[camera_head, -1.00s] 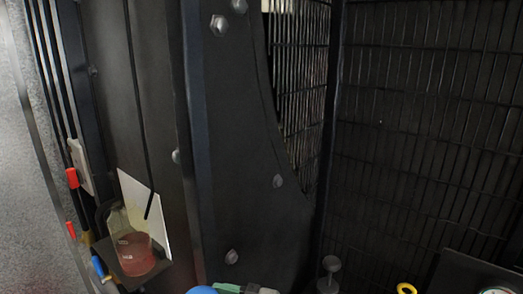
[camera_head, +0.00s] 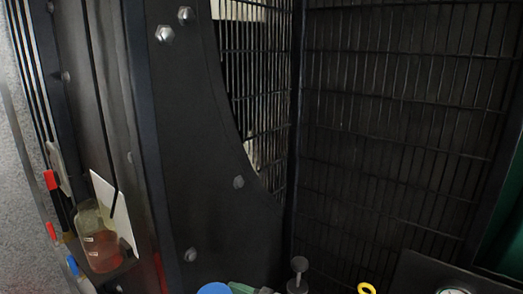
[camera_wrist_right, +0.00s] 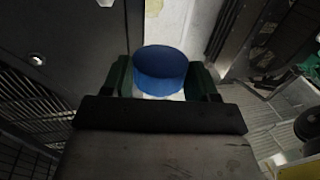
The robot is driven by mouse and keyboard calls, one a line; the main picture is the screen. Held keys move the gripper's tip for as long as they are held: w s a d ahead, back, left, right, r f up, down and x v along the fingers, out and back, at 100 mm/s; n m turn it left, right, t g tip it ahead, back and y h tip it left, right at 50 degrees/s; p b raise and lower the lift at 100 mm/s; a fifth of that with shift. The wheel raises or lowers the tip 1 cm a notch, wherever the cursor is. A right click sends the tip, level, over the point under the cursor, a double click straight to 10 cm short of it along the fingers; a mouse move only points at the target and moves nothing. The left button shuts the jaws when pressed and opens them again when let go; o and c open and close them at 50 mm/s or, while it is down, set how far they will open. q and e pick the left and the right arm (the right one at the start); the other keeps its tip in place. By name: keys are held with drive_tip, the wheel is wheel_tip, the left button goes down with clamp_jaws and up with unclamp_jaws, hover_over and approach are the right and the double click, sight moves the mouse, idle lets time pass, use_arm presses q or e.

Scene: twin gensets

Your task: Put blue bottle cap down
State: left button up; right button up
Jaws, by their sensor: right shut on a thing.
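The blue bottle cap (camera_wrist_right: 160,68) is held between the two green-padded fingers of my right gripper (camera_wrist_right: 163,82) in the right wrist view. Its round top and side show, and a pale part shows just below it. In the head view a blue round top (camera_head: 214,289) shows at the bottom edge, with green and grey finger parts of my right gripper (camera_head: 243,289) beside it. The rest of the gripper is cut off there. My left gripper is not in view.
A clear container with reddish liquid (camera_head: 102,252) stands on a dark ledge at the left, before a white card (camera_head: 117,211). A dark panel with bolts (camera_head: 205,150) and a wire grille (camera_head: 395,130) fill the background. A yellow ring handle (camera_head: 366,288) shows at the bottom right.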

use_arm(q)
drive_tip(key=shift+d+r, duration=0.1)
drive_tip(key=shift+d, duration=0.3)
use_arm(e)
drive_tip(key=s+d+f+m+t+h, duration=0.2)
drive_tip(key=d+f+m+t+h, duration=0.3)
drive_tip(key=d+h, duration=0.3)
drive_tip(key=s+d+f+m+t+h, duration=0.2)
drive_tip(key=d+f+m+t+h, duration=0.3)
drive_tip(key=d, duration=1.2)
wheel_tip(320, 180, down, 3)
drive_tip(key=m+h, duration=0.2)
drive_tip(key=h, duration=0.1)
drive_tip(key=shift+m, duration=0.4)
drive_tip(key=shift+w+a+r, duration=0.1)
drive_tip(key=shift+a, duration=0.05)
